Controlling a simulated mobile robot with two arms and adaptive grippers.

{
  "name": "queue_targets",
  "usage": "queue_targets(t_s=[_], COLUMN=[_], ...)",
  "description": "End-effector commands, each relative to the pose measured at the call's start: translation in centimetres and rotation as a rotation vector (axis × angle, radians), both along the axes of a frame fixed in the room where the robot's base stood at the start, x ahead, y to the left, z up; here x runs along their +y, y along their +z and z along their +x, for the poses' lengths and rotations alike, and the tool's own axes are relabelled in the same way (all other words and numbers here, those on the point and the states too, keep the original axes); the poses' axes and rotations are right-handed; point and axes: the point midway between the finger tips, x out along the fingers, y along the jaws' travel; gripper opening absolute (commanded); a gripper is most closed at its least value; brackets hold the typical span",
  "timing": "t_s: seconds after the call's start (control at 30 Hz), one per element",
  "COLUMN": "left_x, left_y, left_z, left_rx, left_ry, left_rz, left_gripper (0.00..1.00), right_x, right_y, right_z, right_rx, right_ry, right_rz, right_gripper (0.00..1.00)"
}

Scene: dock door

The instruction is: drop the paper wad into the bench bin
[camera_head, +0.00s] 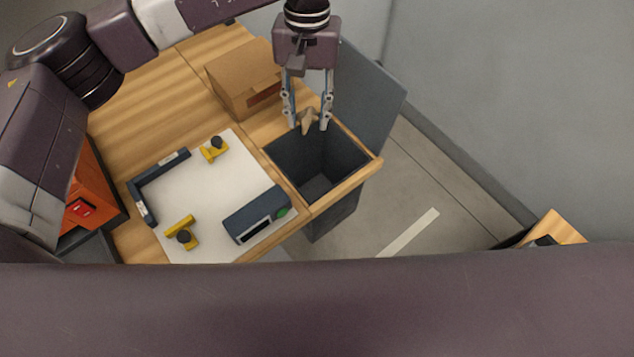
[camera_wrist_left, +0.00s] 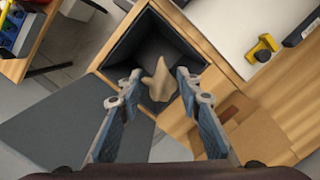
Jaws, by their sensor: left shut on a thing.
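The paper wad (camera_head: 307,119) is a small crumpled tan piece. My left gripper (camera_head: 308,124) is shut on it and holds it over the back part of the bench bin's opening. In the left wrist view the wad (camera_wrist_left: 160,80) shows between the fingertips (camera_wrist_left: 160,84), with the dark bin behind it. The bench bin (camera_head: 345,158) is a dark grey, open-topped box set in the wooden bench's right end. Its visible floor looks empty. My right gripper is not in view.
A cardboard box (camera_head: 243,82) stands on the bench left of the gripper. A white mat (camera_head: 205,195) holds yellow clamps and a dark device (camera_head: 257,213). A grey panel (camera_head: 372,92) stands behind the bin. An orange case (camera_head: 90,205) is at far left.

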Motion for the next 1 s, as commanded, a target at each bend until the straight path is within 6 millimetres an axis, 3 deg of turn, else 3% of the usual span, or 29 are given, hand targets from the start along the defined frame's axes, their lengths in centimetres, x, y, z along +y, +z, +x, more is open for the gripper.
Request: queue_targets(t_s=[0.6, 0.9, 0.93, 1.0], left_x=[0.0, 0.0, 0.0, 0.0], left_y=[-5.7, -5.9, -5.9, -5.9], left_z=[0.0, 0.0, 0.0, 0.0], left_rx=[0.001, 0.001, 0.001, 0.001], left_ry=[0.0, 0.0, 0.0, 0.0], left_rz=[-0.001, 0.0, 0.0, 0.0], left_gripper=[0.24, 0.24, 0.36, 0.43], right_x=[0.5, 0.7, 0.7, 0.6], right_y=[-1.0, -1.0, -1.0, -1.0], right_z=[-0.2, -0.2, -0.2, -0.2], right_rx=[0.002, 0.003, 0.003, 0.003], right_ry=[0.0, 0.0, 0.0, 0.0], right_rz=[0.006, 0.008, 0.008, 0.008], right_gripper=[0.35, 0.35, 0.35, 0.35])
